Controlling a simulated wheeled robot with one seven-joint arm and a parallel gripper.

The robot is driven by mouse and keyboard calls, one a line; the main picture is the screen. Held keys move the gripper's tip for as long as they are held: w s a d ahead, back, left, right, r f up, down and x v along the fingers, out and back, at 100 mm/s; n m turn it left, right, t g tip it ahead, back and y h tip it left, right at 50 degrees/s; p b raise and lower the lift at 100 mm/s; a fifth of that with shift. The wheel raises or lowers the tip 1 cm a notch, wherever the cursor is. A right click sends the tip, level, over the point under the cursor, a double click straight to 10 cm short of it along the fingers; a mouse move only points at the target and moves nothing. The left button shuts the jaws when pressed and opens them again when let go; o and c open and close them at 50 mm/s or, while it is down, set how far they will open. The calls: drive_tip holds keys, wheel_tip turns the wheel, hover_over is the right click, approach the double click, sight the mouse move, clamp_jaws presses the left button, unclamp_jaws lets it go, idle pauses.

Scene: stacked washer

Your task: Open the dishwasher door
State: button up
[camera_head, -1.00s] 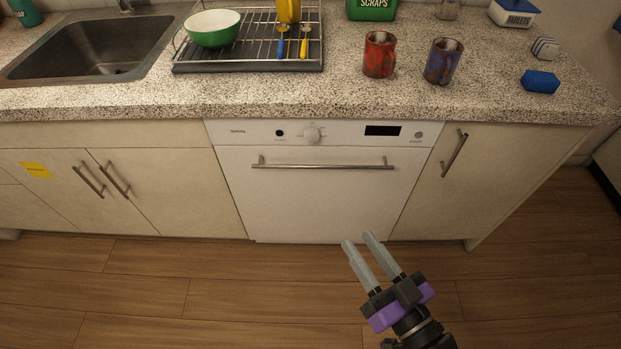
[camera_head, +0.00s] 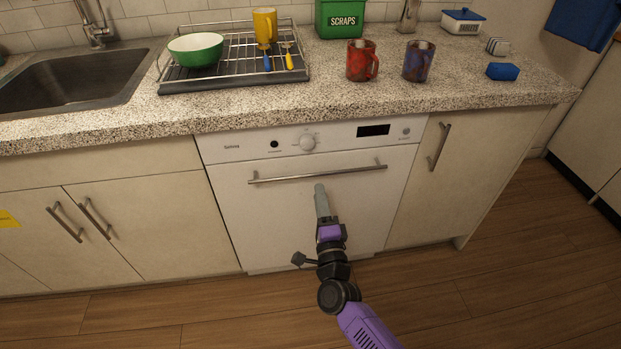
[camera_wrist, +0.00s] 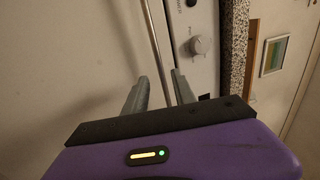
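The white dishwasher (camera_head: 260,225) is built in under the counter, and its door is shut. Its long metal handle (camera_head: 285,177) runs across the top of the door, below the control panel. My gripper (camera_head: 320,188) is in front of the door, with its fingertips just under the middle of the handle in the head view. In the wrist view my gripper (camera_wrist: 160,76) has its two fingers apart with nothing held. The handle (camera_wrist: 156,40) runs down toward the gap between them. I cannot tell whether it lies between the fingertips. The dial (camera_wrist: 200,46) is to their right.
Cabinets with bar handles flank the dishwasher, one handle (camera_head: 439,147) on the right. The counter (camera_head: 450,95) overhangs above with a dish rack (camera_head: 235,82), a red mug (camera_head: 361,60) and a blue mug (camera_head: 418,61). The wooden floor (camera_head: 500,290) in front is clear.

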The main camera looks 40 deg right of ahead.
sight(315, 175)
drive_tip(key=shift+b+x, duration=0.45)
drive_tip(key=shift+x, duration=3.4)
drive_tip(key=shift+a, duration=0.1)
clamp_jaws()
